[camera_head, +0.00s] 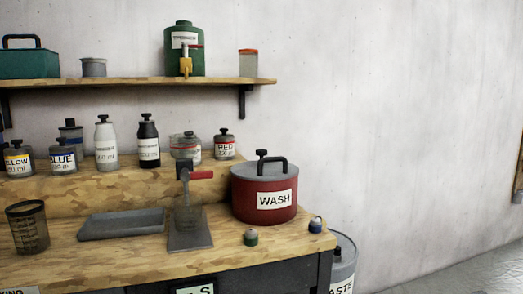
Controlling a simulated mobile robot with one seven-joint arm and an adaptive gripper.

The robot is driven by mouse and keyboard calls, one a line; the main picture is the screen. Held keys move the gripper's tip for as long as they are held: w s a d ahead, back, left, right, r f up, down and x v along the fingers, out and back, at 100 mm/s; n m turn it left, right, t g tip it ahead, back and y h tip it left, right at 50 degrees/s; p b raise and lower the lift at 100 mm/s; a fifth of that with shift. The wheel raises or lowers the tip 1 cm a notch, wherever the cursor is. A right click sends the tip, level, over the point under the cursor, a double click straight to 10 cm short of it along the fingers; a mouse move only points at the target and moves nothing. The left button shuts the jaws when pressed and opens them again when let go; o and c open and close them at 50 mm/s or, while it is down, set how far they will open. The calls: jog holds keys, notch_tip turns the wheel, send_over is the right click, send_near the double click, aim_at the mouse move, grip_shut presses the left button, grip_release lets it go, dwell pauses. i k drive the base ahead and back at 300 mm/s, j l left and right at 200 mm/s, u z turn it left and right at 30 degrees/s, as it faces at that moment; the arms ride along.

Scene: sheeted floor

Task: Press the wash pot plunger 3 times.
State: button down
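The wash pot (265,193) is a red pot with a grey lid and a white label reading WASH. It stands upright near the right end of the wooden bench. On its lid are a dark arched handle (282,162) and a small black knob on a short stem, which looks like the plunger (262,154). The knob stands up above the lid. Nothing touches the pot from above. My gripper is not in the view.
The wooden bench (130,252) also holds a stand with a red lever (201,175), a grey tray (122,224), a dark mesh cup (28,228) and small capped jars (250,238). Bottles line a raised step behind. A shelf (225,83) hangs above. A waste bin (343,265) stands right.

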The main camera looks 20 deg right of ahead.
aim_at(260, 153)
jog(key=l+u, duration=0.15)
jog(key=u, duration=0.35)
jog(key=i+l+u, duration=0.1)
jog(key=u, duration=0.35)
jog(key=l+u, duration=0.3)
jog(key=l, duration=0.3)
jog(key=k+l+u, duration=0.1)
jog(key=l+u, duration=0.2)
jog(key=l, duration=0.7)
jog(key=k+l, duration=0.1)
jog(key=l, duration=0.35)
jog(key=l+u, duration=0.1)
jog(key=l, duration=0.35)
jog(key=k, duration=0.05)
